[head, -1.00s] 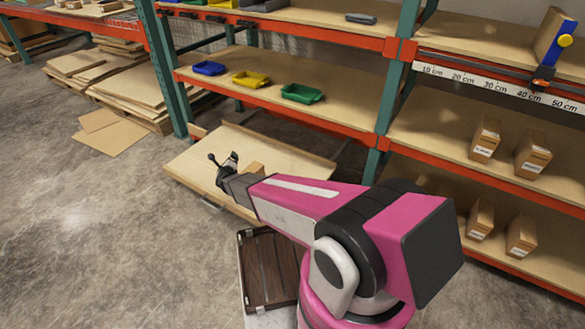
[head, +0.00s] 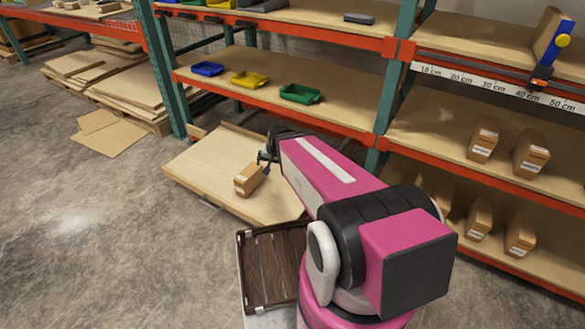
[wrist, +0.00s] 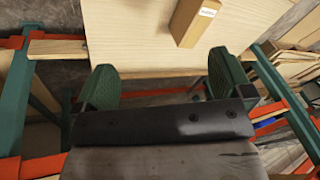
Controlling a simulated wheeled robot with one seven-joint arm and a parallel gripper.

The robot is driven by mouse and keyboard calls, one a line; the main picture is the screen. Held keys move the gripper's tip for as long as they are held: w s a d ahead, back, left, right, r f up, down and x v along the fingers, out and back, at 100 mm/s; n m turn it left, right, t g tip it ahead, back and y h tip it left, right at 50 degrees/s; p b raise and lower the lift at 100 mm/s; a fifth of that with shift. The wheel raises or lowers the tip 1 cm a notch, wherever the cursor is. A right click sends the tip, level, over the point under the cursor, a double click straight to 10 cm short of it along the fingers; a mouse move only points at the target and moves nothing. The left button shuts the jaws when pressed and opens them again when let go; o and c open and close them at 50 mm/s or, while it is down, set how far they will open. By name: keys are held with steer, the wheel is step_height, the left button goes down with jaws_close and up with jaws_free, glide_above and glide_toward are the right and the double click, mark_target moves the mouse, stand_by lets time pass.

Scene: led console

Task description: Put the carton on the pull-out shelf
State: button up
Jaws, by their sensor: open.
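The carton (head: 249,179), a small brown box with a white label, sits on the pale wooden pull-out shelf (head: 205,168) near its right part. The shelf juts out from the rack at low height. In the wrist view the carton (wrist: 192,22) lies ahead of the fingers at the top, on the shelf board (wrist: 130,35). My gripper (head: 266,162) is beside and behind the carton, toward the rack, with nothing between its fingers. In the wrist view its two green-padded fingers (wrist: 162,80) are wide apart and clear of the carton.
A dark slatted tray (head: 270,268) lies in front of my arm. Blue, yellow and green bins (head: 300,94) stand on the rack level above. More cartons (head: 531,153) stand on shelves at the right. Flat boards (head: 105,133) lie on the floor at left.

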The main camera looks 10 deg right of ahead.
steer(key=s+d+r+n+g+h, duration=0.1)
steer(key=s+d+r+n+g, duration=0.2)
steer(key=s+d, duration=0.3)
steer(key=shift+s+d+r+h, duration=0.3)
steer(key=shift+s+d+h, duration=0.1)
steer(key=shift+s, duration=0.75)
